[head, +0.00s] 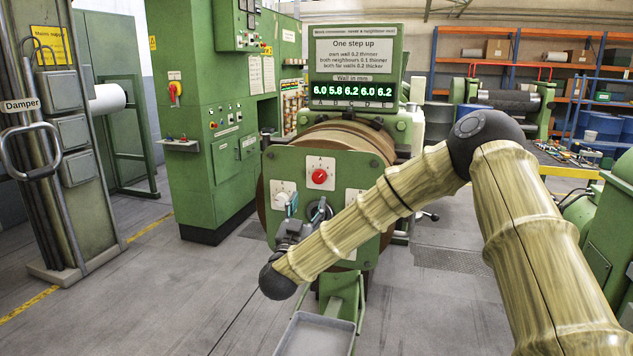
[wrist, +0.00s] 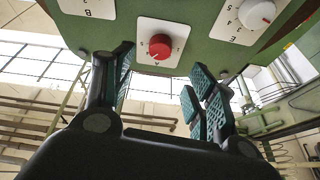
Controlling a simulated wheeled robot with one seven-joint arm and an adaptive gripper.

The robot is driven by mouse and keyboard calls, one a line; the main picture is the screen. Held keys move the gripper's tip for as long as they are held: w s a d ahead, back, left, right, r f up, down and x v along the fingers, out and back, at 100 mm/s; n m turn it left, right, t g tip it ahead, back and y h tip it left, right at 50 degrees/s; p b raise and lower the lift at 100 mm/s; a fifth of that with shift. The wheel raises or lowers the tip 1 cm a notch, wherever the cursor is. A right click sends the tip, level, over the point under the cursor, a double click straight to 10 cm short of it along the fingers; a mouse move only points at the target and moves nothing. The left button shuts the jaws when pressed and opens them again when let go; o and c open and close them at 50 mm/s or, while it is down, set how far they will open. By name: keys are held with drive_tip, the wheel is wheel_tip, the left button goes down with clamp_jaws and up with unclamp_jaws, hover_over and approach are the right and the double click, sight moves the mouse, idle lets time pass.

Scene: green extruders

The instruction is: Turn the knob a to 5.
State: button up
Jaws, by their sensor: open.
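A red knob (head: 319,176) sits on a white plate high on the round machine's green panel (head: 352,168). Its letter looks like A, but its numbers and pointer are too small to read surely. The red knob also shows in the wrist view (wrist: 160,46), where the picture is turned over. My gripper (head: 306,211) is in front of the panel, below the red knob in the head view. In the wrist view my gripper (wrist: 162,78) is open, its fingers apart and empty, with the red knob beyond the gap. I see no contact with the knob.
The display (head: 352,90) reads 6.0, 5.8, 6.2, 6.0, 6.2 under a "One step up" sign (head: 352,52). A grey tray (head: 300,338) stands below.

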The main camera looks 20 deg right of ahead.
sight(318, 180)
drive_tip(key=p+x, duration=0.3)
drive_tip(key=x, duration=0.6)
drive_tip(key=shift+w+d+p, duration=0.15)
drive_tip(key=shift+p, duration=0.15)
drive_tip(key=c, duration=1)
